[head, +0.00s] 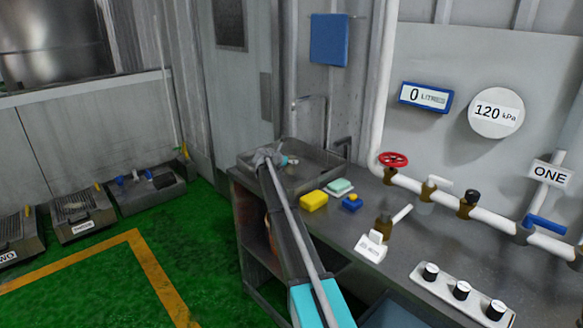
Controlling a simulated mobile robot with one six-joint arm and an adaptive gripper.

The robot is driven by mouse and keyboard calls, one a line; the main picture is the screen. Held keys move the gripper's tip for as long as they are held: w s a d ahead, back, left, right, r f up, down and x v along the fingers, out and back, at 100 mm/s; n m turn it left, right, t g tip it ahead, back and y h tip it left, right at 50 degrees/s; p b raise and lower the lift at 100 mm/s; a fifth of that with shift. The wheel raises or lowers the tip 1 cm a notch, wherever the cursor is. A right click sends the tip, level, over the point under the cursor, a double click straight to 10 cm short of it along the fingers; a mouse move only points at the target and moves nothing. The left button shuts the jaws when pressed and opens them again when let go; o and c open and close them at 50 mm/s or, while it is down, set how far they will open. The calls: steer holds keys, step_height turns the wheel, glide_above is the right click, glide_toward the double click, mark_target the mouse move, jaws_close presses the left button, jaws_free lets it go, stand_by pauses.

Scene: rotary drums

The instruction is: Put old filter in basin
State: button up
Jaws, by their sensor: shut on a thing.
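My gripper (268,154) is at the far end of my arm, over the left part of the basin (318,158). The basin is a grey metal sink set into the far end of the bench, with a tap at its back. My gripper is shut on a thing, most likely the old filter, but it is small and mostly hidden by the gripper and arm. I cannot tell whether it touches the basin floor. A small teal and pale patch shows just right of the gripper; I cannot tell what it belongs to.
Yellow (313,200) and pale green (339,187) blocks and a small blue item (352,203) lie on the bench (400,250) right of my arm. A pipe with valves, including a red wheel (393,159), runs along the back. Green floor lies open to the left.

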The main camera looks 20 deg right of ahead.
steer(key=shift+f+b, duration=0.3)
steer(key=shift+f, duration=0.35)
steer(key=shift+f, duration=0.15)
steer(key=o, duration=1.1)
steer(key=shift+c, duration=0.2)
steer(key=shift+r, duration=0.25)
steer(key=p+v, duration=0.4)
steer(key=v, duration=0.8)
steer(key=shift+p, duration=0.3)
steer(key=shift+f, duration=0.1)
